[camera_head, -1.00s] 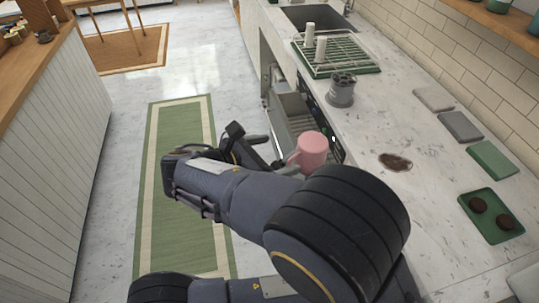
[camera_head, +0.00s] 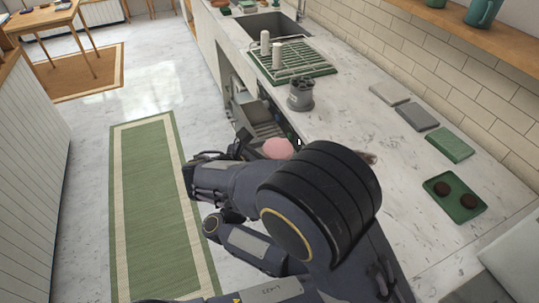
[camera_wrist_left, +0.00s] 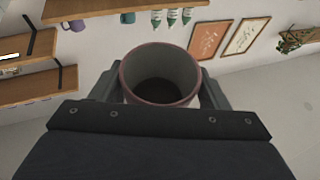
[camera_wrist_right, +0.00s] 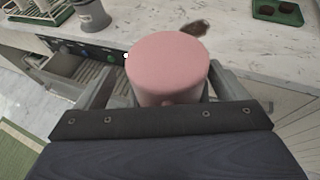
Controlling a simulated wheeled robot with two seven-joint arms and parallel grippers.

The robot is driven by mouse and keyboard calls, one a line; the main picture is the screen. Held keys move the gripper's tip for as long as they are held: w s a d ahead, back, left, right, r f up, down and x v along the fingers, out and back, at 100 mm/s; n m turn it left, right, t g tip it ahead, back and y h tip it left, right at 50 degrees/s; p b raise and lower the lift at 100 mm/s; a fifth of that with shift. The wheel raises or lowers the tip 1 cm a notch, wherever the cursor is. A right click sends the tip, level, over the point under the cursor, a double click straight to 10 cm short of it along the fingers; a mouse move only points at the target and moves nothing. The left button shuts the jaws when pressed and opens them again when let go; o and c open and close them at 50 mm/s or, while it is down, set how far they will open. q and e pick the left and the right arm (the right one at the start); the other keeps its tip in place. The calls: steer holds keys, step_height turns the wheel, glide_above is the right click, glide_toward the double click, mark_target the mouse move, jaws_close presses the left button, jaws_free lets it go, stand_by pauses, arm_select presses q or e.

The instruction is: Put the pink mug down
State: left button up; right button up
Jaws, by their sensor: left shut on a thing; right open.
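The pink mug (camera_head: 278,148) is in the air in front of the counter, partly hidden by my arm in the head view. In the right wrist view its closed pink base (camera_wrist_right: 167,58) faces the camera, so it looks upside down. The left wrist view looks into its open mouth (camera_wrist_left: 160,75), with a pinkish rim. My left gripper (camera_wrist_left: 160,88) is shut on the mug, one finger on each side. My right gripper (camera_wrist_right: 163,88) is open, its fingers either side of the mug; contact is unclear. The handle is mostly hidden.
The marble counter (camera_head: 345,125) holds a grey container (camera_head: 300,95), a rack on a green mat (camera_head: 320,68), grey and green squares (camera_head: 449,145), and a green tray (camera_head: 437,187) with two dark round things. A dark patch (camera_wrist_right: 195,28) lies on the counter near the mug.

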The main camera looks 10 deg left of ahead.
arm_select(q)
steer(key=shift+d, duration=0.1)
arm_select(e)
steer(key=shift+a, duration=0.1)
steer(key=c, duration=1.1)
arm_select(q)
steer(key=o, duration=1.2)
arm_select(e)
steer(key=shift+r, duration=0.1)
steer(key=shift+c, duration=0.8)
arm_select(q)
steer(key=shift+o, duration=0.2)
